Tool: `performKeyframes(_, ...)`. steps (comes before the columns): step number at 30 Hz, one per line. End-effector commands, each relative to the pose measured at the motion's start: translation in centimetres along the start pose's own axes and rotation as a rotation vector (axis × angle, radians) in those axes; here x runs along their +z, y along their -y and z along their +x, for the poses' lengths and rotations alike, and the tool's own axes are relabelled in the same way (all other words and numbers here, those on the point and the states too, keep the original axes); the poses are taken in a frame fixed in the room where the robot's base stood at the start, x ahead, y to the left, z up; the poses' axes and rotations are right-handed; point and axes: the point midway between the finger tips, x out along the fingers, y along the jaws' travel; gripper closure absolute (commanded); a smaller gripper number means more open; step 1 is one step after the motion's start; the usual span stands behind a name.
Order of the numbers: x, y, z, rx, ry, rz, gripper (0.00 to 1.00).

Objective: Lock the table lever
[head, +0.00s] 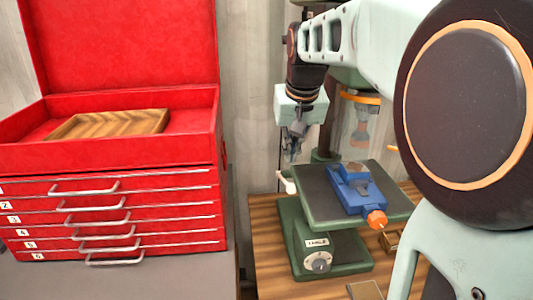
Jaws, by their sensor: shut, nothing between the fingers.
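The drill press has a dark table (313,178) with a green rim. A small pale lever (287,182) sticks out at the table's left edge; I take it to be the table lever. Whether it is locked cannot be told. My gripper (292,156) points down above the lever, left of the press column. It looks shut and empty, with a visible gap between its tips and the lever in the picture. The fingertips are small and partly blurred against the wall.
A blue vise (355,190) with an orange knob (377,219) sits on the press table. The green base (335,252) stands on a wooden bench (275,270). An open red tool chest (110,155) with several drawers fills the left. My arm covers the upper right.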

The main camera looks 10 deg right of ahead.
Motion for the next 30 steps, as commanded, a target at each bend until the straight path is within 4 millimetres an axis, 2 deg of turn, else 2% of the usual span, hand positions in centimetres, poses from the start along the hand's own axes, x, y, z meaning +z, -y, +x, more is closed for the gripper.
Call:
performKeyframes(3, 0.2, 0.0, 2.5, 0.0, 0.005, 0.0, 1.0)
performKeyframes(12, 2.5, 0.0, 4.5, -0.001, 0.0, -0.001, 1.0)
performKeyframes(30, 2.9, 0.0, 5.1, -0.001, -0.008, -0.001, 1.0)
